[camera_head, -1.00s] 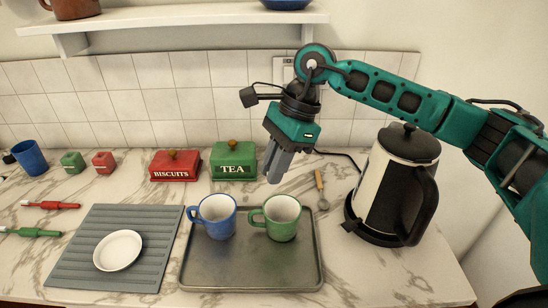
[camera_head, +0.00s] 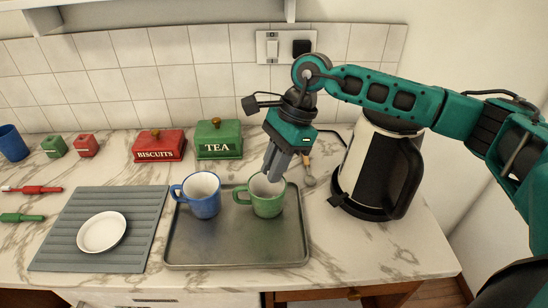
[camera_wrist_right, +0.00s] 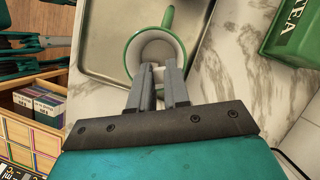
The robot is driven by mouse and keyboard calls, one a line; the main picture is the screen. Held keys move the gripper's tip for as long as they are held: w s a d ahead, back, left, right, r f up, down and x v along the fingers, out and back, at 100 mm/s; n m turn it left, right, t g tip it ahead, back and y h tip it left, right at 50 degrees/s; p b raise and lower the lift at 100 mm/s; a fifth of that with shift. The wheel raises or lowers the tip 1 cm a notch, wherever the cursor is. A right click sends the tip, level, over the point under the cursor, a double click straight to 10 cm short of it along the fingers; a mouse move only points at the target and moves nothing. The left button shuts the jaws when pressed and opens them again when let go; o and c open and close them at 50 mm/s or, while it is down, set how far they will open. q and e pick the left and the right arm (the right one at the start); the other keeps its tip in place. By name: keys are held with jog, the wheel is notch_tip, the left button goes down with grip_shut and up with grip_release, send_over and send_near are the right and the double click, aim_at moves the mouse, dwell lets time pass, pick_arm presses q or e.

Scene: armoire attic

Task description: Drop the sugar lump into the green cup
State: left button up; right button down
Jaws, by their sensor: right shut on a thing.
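The green cup (camera_head: 268,203) stands upright on the metal tray, right of the blue cup (camera_head: 201,203). My right gripper (camera_head: 271,177) points down at the green cup's mouth, its fingertips at or just above the rim. In the right wrist view, my right gripper (camera_wrist_right: 157,78) is shut on a small white sugar lump (camera_wrist_right: 158,72), mostly hidden between the fingers. There the green cup (camera_wrist_right: 132,56) opens under the fingertips, with its pale inside showing. My left gripper is not in view.
The grey tray (camera_head: 235,252) holds both cups. A black and cream kettle (camera_head: 370,170) stands to the right, near my right arm. The green TEA box (camera_head: 218,140) and red BISCUITS box (camera_head: 159,146) stand behind. A white plate (camera_head: 102,232) lies on a grey mat (camera_head: 145,215).

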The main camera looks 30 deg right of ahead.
jog(key=shift+f, duration=0.1)
jog(key=c, duration=1)
grip_release()
jog(key=v, duration=1.3)
jog(key=shift+s+f, duration=0.1)
jog(key=shift+f, duration=0.05)
